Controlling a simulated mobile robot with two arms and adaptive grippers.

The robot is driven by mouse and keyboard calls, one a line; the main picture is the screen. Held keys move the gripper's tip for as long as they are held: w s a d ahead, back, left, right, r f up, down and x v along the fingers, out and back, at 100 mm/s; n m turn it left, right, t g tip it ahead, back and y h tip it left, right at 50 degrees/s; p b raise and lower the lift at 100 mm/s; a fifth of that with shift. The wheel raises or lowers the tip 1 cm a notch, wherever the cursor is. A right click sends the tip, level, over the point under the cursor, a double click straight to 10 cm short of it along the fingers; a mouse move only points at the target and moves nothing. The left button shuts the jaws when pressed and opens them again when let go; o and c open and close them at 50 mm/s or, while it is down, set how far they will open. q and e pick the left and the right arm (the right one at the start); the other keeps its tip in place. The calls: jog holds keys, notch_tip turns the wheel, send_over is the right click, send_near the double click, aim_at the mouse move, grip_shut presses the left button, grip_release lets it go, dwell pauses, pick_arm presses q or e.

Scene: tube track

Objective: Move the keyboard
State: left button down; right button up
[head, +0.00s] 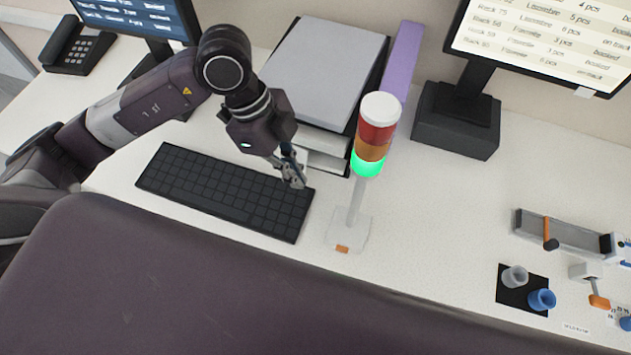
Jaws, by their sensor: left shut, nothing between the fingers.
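The black keyboard (222,193) lies flat on the white desk in the head view, left of centre, slanting down to the right. My left gripper (293,178) is shut with nothing in it. Its fingertips are at the right part of the keyboard, over its far edge. I cannot tell whether they touch it. The gripper hides a small part of that edge. My right gripper is not in view.
A signal tower (371,135) with a lit green segment stands just right of the keyboard. A paper tray stack (326,68) is behind the gripper.

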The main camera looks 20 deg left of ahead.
pick_arm(q)
jog(key=p+x, duration=0.2)
jog(key=x, duration=0.6)
jog(key=shift+s+d+f, duration=0.15)
jog(key=shift+s, duration=0.05)
jog(key=shift+d+f, duration=0.2)
jog(key=shift+f, duration=0.45)
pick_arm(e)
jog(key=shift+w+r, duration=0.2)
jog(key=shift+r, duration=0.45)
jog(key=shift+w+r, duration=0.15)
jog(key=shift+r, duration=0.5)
